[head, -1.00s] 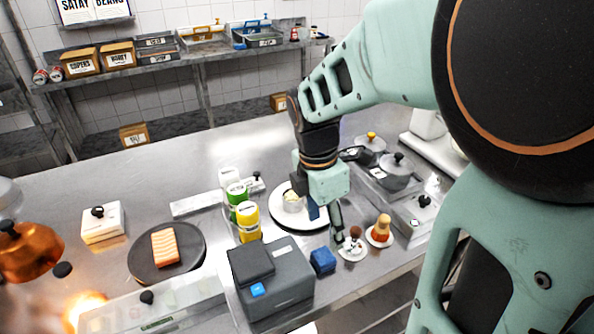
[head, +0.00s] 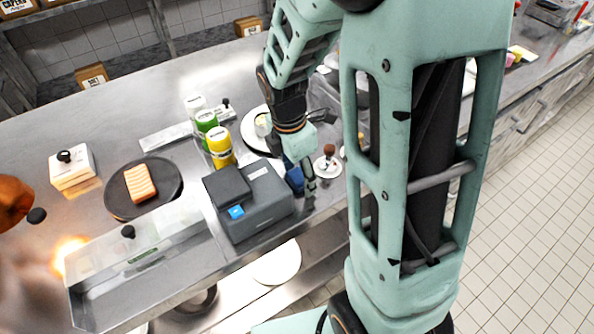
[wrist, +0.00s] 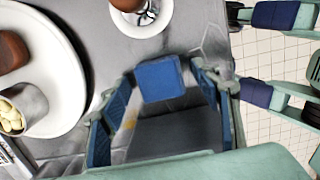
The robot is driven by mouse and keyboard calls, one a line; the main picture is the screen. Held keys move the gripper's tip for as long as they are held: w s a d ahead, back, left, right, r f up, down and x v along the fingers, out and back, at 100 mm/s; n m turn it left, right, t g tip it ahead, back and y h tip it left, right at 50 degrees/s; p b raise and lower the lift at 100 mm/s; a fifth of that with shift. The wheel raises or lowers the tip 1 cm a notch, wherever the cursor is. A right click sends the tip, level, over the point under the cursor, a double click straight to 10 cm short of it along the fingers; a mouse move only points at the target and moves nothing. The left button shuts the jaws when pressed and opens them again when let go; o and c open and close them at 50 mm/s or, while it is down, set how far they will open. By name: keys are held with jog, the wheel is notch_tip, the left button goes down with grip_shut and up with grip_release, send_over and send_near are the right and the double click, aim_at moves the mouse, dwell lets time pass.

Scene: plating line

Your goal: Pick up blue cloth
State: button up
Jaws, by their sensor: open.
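The blue cloth (head: 294,181) is a small folded blue block on the steel counter, beside the dark grey machine. In the wrist view the cloth (wrist: 160,80) lies between the tips of my open gripper (wrist: 165,88), with a visible gap to the right finger; I cannot tell whether the left one touches it. In the head view my gripper (head: 300,172) points down at the cloth and partly hides it.
The dark grey machine (head: 262,207) stands close on the left. A white plate (head: 251,138) lies behind the gripper. A small saucer (head: 329,173) with a brown-topped item is just right. Yellow and green bottles (head: 220,148) stand left of the plate. The counter edge is near.

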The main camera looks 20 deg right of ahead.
jog(key=c, duration=1.2)
jog(key=shift+o, duration=0.2)
